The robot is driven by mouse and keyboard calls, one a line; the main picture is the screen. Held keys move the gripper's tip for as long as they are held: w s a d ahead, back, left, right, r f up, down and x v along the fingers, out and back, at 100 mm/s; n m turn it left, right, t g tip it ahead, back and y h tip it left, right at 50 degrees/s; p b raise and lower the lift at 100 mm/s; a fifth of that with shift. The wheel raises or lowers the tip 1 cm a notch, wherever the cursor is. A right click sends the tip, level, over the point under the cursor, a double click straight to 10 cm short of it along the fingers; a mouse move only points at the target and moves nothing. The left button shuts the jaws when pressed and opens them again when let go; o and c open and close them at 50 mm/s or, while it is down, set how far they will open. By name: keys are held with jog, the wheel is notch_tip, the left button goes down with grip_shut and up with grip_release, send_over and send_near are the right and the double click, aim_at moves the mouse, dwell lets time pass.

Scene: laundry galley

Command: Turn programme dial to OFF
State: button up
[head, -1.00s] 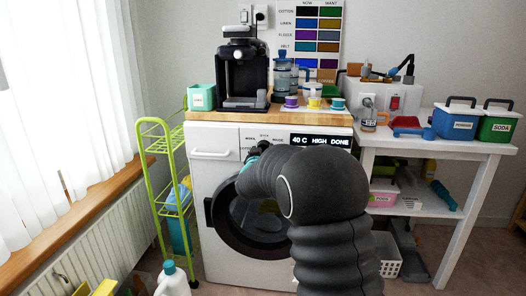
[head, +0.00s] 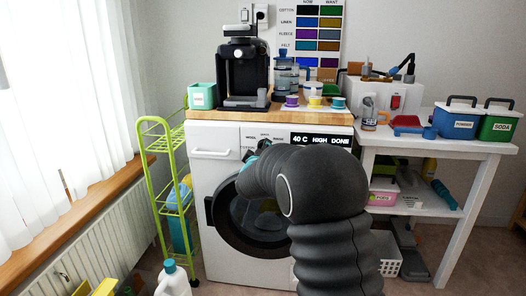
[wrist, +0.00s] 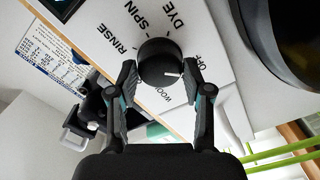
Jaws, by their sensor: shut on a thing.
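The round black programme dial (wrist: 158,57) sits on the white washing machine panel in the wrist view. A short pale mark on its face lies on the right side, near the printed OFF and WOOL labels; I cannot tell exactly which it points to. RINSE, SPIN and DYE are printed around it. My gripper (wrist: 160,70) is shut on the dial, one finger on each side. In the head view my gripper (head: 257,151) is at the panel of the washing machine (head: 215,170), and my arm hides most of the dial. The display (head: 320,141) reads 40 C HIGH DONE.
A black coffee machine (head: 242,75) and several small cups stand on the wooden top above the panel. A green wire trolley (head: 150,150) stands left of the machine. A white table (head: 450,148) with blue and green tubs stands right. A white bottle (head: 172,280) is on the floor.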

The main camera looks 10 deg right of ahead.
jog(key=shift+n, duration=0.4)
jog(key=o, duration=1.1)
jog(key=shift+o, duration=0.2)
jog(key=v, duration=1.2)
